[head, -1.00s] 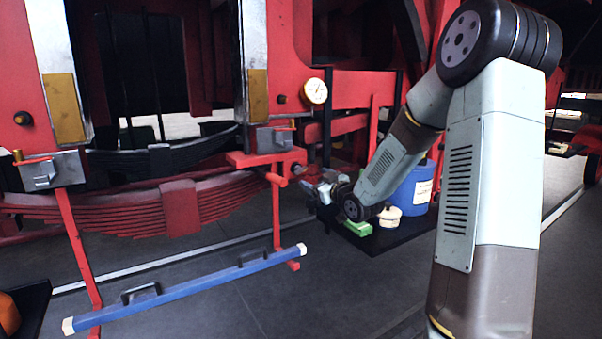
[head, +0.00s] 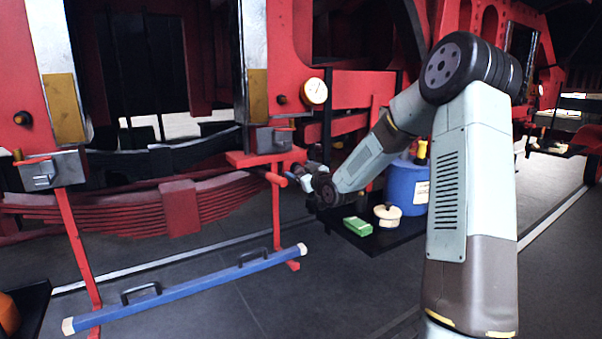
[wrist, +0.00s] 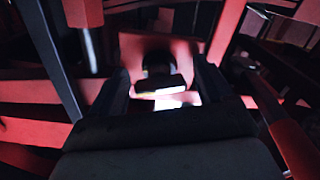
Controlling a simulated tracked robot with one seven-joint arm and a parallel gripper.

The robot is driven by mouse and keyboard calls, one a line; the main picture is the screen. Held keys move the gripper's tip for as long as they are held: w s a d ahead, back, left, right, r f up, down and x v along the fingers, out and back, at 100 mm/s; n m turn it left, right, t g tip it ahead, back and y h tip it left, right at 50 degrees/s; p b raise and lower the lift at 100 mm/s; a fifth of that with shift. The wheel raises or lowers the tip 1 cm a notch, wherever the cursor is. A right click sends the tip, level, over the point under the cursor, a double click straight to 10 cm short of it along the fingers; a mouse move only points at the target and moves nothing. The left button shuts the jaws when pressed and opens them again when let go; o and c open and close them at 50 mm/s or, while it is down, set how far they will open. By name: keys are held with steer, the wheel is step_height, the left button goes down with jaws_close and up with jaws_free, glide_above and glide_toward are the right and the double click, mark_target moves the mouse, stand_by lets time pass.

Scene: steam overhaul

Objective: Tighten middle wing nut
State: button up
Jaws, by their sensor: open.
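My gripper (head: 301,174) is small in the head view, at the red frame just right of a red stand's upper end. In the wrist view its two dark fingers (wrist: 163,82) stand apart. Between and beyond them is a dark, blocky part (wrist: 158,82) with a round dark top, in front of a bright patch. It may be a wing nut, but the picture is too dark to tell. I cannot see whether the fingers touch it. No wing nut can be made out clearly in the head view.
A red upright with a grey end (wrist: 84,15) is close at the wrist view's upper left. A black tray (head: 372,240) holds a blue drum (head: 405,188), a cream pot (head: 388,214) and a green block (head: 357,226).

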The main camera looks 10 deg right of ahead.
steer(key=c, duration=1)
steer(key=shift+m, duration=1.9)
steer(key=shift+c, duration=0.2)
steer(key=o, duration=1)
steer(key=shift+o, duration=0.2)
steer(key=v, duration=1.4)
